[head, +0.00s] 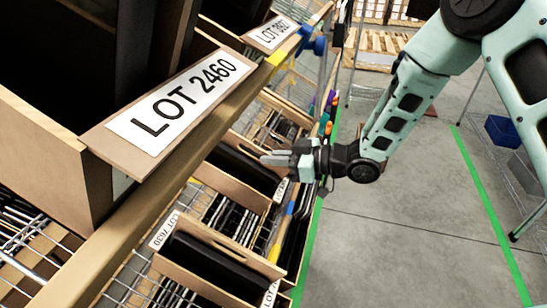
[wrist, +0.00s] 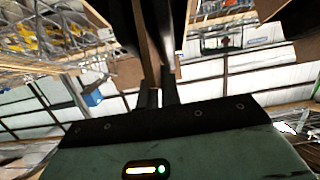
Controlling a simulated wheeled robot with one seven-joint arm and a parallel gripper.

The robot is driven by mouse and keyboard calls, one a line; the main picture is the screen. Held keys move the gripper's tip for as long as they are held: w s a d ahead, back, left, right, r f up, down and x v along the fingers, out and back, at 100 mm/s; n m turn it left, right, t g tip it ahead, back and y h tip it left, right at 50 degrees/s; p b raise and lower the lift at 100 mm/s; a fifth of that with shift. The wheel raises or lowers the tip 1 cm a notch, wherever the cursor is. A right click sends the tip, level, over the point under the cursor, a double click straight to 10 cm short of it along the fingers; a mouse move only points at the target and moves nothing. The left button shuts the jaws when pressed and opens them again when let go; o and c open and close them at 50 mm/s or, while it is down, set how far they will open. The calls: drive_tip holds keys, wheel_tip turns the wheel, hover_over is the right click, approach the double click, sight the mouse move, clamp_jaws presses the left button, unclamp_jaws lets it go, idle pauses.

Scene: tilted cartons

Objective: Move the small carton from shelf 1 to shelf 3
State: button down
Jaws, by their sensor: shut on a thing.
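Tilted brown cartons stand on the rack. Which one is the small carton of the task I cannot tell for sure. My gripper (head: 268,159) reaches in from the right at the lower shelf, at an open carton (head: 240,192) with black contents. In the wrist view my gripper (wrist: 157,97) is closed on a thin brown cardboard wall (wrist: 150,62), with dark shapes on either side of it. The fingertips' exact contact is small in the head view.
A large carton marked LOT 2460 (head: 180,100) stands close on the upper shelf, with a LOT 3927 carton (head: 270,33) behind it. A LOT 7630 carton (head: 215,255) sits nearer on the lower shelf. The floor (head: 400,225) at right is clear around green lines.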

drive_tip(key=c, duration=1.6)
unclamp_jaws()
drive_tip(key=shift+o, duration=0.4)
drive_tip(key=v, duration=1.7)
drive_tip(key=shift+d, duration=0.15)
drive_tip(key=shift+r, duration=0.1)
